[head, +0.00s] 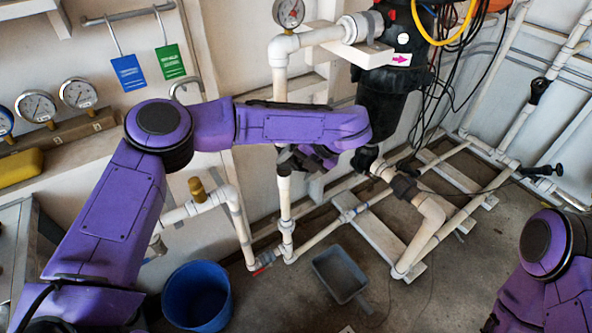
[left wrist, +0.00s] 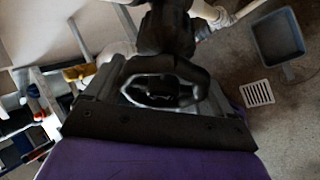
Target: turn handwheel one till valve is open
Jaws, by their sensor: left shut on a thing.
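My left gripper (head: 308,158) is beside the white vertical pipe, below my purple forearm, which hides much of it in the head view. In the left wrist view, its two fingers (left wrist: 160,96) stand on either side of a dark handwheel (left wrist: 163,84) with openings in its rim, and are shut on it. A black valve body (left wrist: 166,32) stands beyond the wheel. No number on the wheel is legible, and I cannot tell how far the valve is turned. My right arm shows at the lower right, but its gripper is outside the picture.
White pipes (head: 285,190) and a black filter housing (head: 385,110) stand around the left gripper. A blue bucket (head: 197,297) and a grey tray (head: 340,273) are on the floor. Gauges (head: 78,93) and hanging blue (head: 129,72) and green (head: 170,61) tags are at the left.

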